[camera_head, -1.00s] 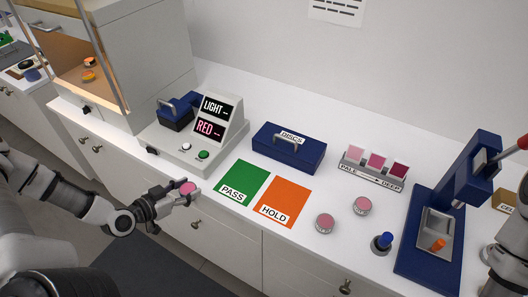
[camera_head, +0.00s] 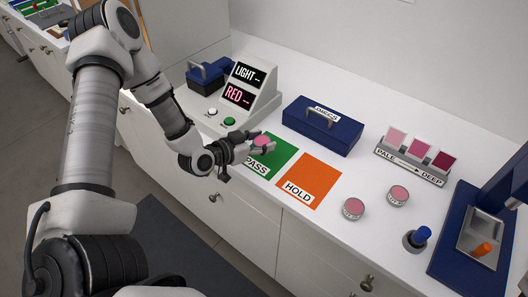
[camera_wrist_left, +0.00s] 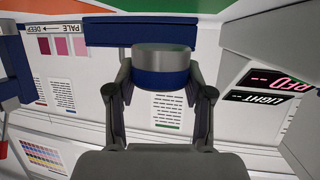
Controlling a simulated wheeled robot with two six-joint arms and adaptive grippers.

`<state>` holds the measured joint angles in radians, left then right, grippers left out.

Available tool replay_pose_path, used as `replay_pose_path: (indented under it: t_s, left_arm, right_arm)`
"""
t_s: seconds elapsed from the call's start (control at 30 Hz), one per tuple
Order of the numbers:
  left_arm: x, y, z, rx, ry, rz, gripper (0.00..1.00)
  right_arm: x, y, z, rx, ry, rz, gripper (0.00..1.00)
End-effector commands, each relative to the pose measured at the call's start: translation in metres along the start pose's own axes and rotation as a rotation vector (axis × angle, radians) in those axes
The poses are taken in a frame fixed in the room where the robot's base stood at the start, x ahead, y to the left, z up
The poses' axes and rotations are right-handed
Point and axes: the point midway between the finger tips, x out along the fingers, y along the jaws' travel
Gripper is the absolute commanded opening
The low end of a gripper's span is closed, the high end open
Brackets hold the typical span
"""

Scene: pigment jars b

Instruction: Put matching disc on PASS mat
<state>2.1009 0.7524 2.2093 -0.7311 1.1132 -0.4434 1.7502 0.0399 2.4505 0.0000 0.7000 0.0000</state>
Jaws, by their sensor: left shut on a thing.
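My left gripper (camera_head: 258,142) is shut on a pink-topped disc (camera_head: 262,140). The disc appears over the back left part of the green PASS mat (camera_head: 277,161); the head view does not make its height clear. In the left wrist view the held disc (camera_wrist_left: 162,62) shows a grey and blue side between the two fingers. The orange HOLD mat (camera_head: 318,173) lies to the right, empty. Two more pink discs, a nearer one (camera_head: 353,209) and a farther one (camera_head: 398,195), lie on the counter. My right gripper is out of view.
The blue DISCS box (camera_head: 322,128) stands behind the mats. A grey instrument (camera_head: 262,98) reading LIGHT and RED stands left. A PALE to DEEP swatch stand (camera_head: 410,166), a blue-knobbed item (camera_head: 415,240) and a blue press (camera_head: 470,240) are at right.

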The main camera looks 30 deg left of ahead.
Motion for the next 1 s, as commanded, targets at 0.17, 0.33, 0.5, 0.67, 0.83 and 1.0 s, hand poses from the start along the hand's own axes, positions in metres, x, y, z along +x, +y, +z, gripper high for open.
replay_pose_path:
  t_s: [0.17,0.33,0.5,0.67,0.83,1.0]
  left_arm:
    - [0.013,0.004,0.012,0.002,-0.005,0.003,0.12]
    - [0.020,0.003,0.030,-0.001,0.001,0.001,0.12]
    - [0.020,0.003,0.030,-0.002,0.002,0.001,0.12]
    - [0.021,0.003,0.034,-0.001,0.001,0.001,0.59]
    - [0.021,0.003,0.033,-0.001,0.001,0.001,0.77]
    - [0.021,0.003,0.033,-0.001,0.001,0.001,0.77]
  right_arm:
    - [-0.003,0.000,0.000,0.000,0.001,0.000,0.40]
    - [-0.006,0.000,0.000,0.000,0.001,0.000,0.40]
    - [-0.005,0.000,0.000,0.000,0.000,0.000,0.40]
    - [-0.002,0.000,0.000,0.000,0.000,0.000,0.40]
    - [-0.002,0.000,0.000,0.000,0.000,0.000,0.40]
    - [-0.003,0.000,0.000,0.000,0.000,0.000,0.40]
